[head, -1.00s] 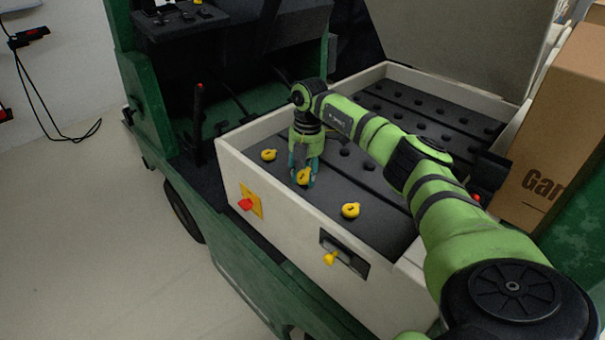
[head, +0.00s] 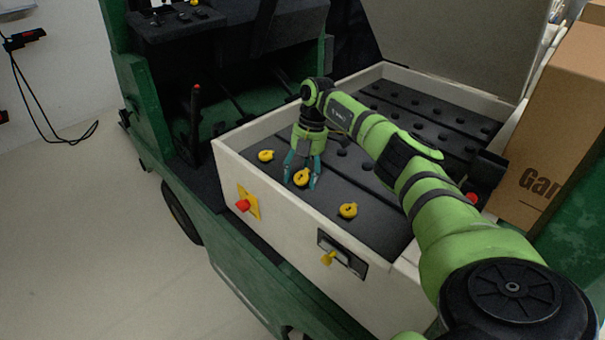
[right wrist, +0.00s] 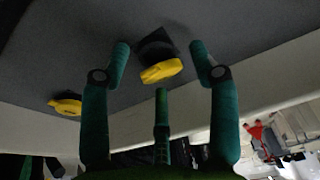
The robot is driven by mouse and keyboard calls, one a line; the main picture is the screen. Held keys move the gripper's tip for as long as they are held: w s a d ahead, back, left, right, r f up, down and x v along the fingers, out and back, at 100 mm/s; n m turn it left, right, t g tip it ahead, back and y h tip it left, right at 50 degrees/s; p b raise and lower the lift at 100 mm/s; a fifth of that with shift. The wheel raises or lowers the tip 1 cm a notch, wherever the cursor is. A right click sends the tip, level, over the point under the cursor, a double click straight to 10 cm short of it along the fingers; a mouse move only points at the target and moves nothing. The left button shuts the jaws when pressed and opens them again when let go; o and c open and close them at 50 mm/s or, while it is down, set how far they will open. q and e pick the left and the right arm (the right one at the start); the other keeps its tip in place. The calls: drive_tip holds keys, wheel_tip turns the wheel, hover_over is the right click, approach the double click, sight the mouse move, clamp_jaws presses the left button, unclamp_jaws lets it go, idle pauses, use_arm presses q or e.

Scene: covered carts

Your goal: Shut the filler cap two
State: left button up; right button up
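Three yellow filler caps sit in a row on the dark top of the battery box: a left one (head: 266,156), a middle one (head: 302,178) and a right one (head: 348,210). My right gripper (head: 301,184) points down at the middle cap, with its teal fingers apart on either side of it. In the right wrist view the fingers (right wrist: 160,62) are spread, and a yellow cap (right wrist: 162,70) with a black part behind it shows between them, with gaps on both sides. Another yellow cap (right wrist: 67,105) is at the left there. I cannot tell whether the middle cap is fully seated. My left gripper is out of view.
The box's pale rim (head: 232,160) stands up around the caps. Its front carries a red knob (head: 242,205) and a yellow key-like handle (head: 328,257). Several black plugs lie behind. A raised lid (head: 450,40) and a cardboard box (head: 560,120) stand at the back and right.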

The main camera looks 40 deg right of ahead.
drive_tip(key=v, duration=1.2)
